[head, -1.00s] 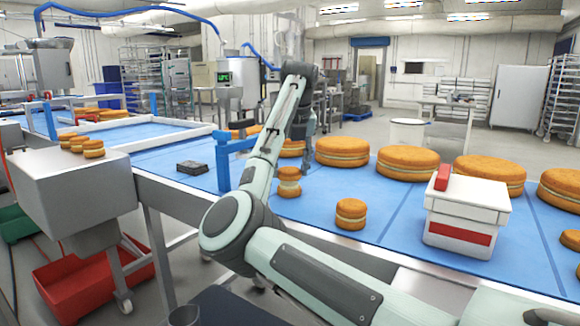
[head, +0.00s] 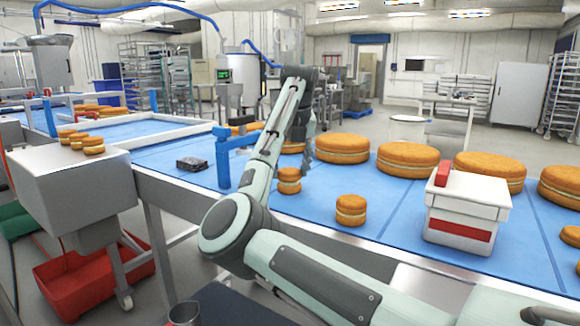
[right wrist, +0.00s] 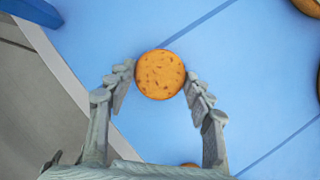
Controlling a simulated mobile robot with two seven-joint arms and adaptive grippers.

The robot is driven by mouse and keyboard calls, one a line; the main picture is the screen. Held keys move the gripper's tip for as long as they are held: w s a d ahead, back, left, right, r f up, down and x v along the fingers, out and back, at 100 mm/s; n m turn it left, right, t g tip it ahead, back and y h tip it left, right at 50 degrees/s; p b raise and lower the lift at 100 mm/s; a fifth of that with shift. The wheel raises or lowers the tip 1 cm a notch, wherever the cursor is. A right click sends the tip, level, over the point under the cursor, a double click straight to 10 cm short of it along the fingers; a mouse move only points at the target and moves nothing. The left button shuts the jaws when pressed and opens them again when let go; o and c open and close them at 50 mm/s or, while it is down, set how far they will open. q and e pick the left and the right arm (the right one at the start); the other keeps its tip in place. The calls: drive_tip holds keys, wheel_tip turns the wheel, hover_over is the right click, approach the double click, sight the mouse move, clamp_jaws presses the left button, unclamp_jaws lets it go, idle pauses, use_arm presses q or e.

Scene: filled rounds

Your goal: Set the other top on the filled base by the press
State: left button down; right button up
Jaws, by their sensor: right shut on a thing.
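My right gripper (head: 307,158) points down over the blue table and is shut on the small orange top (head: 289,174). The top sits over the filled base (head: 289,189), with a pale filling band between them, and the two look like one upright round. In the right wrist view the fingers (right wrist: 158,82) close on both sides of the top (right wrist: 160,74), which hides the base below. I cannot tell whether the top fully rests on the base. A second small filled round (head: 350,210) stands complete to the right. My left gripper is not in view.
A blue post (head: 222,158) and a dark flat block (head: 192,164) are left of the stack. A white box with a red stripe (head: 467,212) stands at right. Several large rounds (head: 407,158) line the back. The table's metal edge (head: 180,200) runs along the front.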

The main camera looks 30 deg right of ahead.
drive_tip(key=shift+f, duration=0.15)
drive_tip(key=o, duration=1.4)
drive_tip(key=shift+c, duration=0.2)
drive_tip(key=shift+r, duration=3.5)
drive_tip(key=shift+f, duration=3.55)
